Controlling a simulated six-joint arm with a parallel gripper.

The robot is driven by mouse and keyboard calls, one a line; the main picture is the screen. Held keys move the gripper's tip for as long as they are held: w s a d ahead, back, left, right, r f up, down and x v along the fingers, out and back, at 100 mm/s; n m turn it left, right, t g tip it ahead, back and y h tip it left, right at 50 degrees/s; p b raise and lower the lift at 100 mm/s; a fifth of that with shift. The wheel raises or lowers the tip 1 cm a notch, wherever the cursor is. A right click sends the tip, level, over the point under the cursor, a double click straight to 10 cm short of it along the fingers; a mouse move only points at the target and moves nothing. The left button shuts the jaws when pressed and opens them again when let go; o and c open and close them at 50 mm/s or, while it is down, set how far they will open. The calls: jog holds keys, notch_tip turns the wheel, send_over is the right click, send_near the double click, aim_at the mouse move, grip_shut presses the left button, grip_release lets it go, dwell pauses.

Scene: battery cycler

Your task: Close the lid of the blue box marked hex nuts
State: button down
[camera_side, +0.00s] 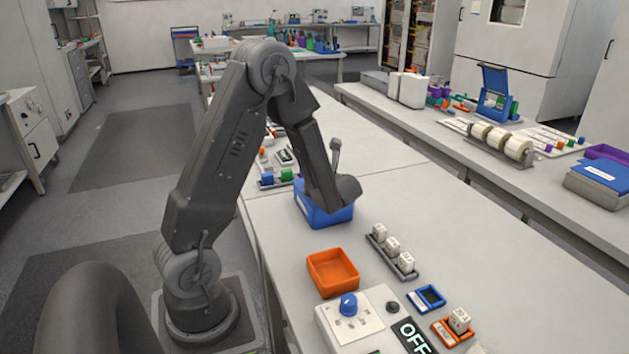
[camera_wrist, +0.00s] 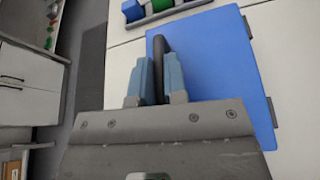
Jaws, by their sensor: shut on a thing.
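The blue box (camera_side: 330,217) stands on the bench below my arm in the side view; my wrist hides most of its top. Its hex nuts marking is not readable. In the wrist view a flat blue panel, apparently the lid (camera_wrist: 215,65), fills the right of the middle. A dark bar, apparently the lid's handle (camera_wrist: 159,46), stands at its left edge. My gripper (camera_wrist: 158,72) has its two pale blue-grey fingers on either side of this bar, shut on it. The fingers are hidden in the side view. I cannot tell how far the lid is tilted.
An empty orange bin (camera_side: 332,272) and a grey rack of white blocks (camera_side: 392,252) stand in front of the box. A control panel (camera_side: 352,322) with a blue knob is nearer. Blue and green blocks (camera_side: 286,175) lie behind it. The bench right of the box is clear.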

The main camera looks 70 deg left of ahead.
jog(key=shift+s+f, duration=0.3)
jog(key=c, duration=1.6)
grip_release()
jog(key=o, duration=0.4)
jog(key=shift+w, duration=0.1)
jog(key=shift+o, duration=0.2)
jog(key=shift+r, duration=0.1)
jog(key=shift+w+d+r, duration=0.1)
jog(key=shift+d, duration=0.05)
jog(key=s+v, duration=0.1)
jog(key=v, duration=1.2)
jog(key=shift+w+d, duration=0.25)
jog(key=shift+w, duration=0.25)
jog(key=shift+r, duration=0.15)
